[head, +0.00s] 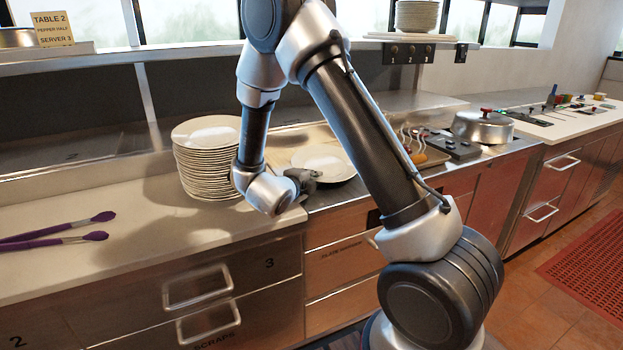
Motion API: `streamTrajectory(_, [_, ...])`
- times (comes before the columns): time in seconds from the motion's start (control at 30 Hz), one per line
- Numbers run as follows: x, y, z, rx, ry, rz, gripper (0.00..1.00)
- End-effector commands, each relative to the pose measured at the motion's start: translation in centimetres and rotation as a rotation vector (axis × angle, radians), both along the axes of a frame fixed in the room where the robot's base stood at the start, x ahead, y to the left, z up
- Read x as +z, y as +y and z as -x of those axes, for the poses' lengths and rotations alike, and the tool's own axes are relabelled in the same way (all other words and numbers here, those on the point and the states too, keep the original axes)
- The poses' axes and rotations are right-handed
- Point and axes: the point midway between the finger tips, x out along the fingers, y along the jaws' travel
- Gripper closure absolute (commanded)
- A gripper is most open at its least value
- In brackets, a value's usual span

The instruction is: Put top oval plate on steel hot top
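A tall stack of white oval plates (207,172) stands on the pale counter, left of my forearm. A single white oval plate (325,160) is over the steel hot top (285,140), right of the stack. It looks nearly level; I cannot tell whether it rests on the steel or is just above it. My gripper (307,181) is at the near left rim of this plate, touching or very close to it. The fingers are small and partly hidden by my wrist, so their opening and any hold on the rim are unclear.
Purple-handled tongs (58,238) lie on the left counter. Right of the single plate are utensils with curved handles (412,140), a dark block (452,145) and a lidded steel pan (483,127). More plates (416,16) sit on the shelf above. The counter left of the stack is mostly clear.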

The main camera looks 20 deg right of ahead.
Motion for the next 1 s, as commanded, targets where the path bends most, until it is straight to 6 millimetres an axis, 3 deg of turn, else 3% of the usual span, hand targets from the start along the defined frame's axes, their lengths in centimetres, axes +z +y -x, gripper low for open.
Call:
streamTrajectory(0.27, [0.3,0.2,0.2,0.001,0.0,-0.001,0.86])
streamTrajectory(0.8, [3.2,7.8,6.8,0.004,0.001,-0.001,0.86])
streamTrajectory(1.0, [4.1,8.7,6.7,0.047,0.017,-0.026,0.86])
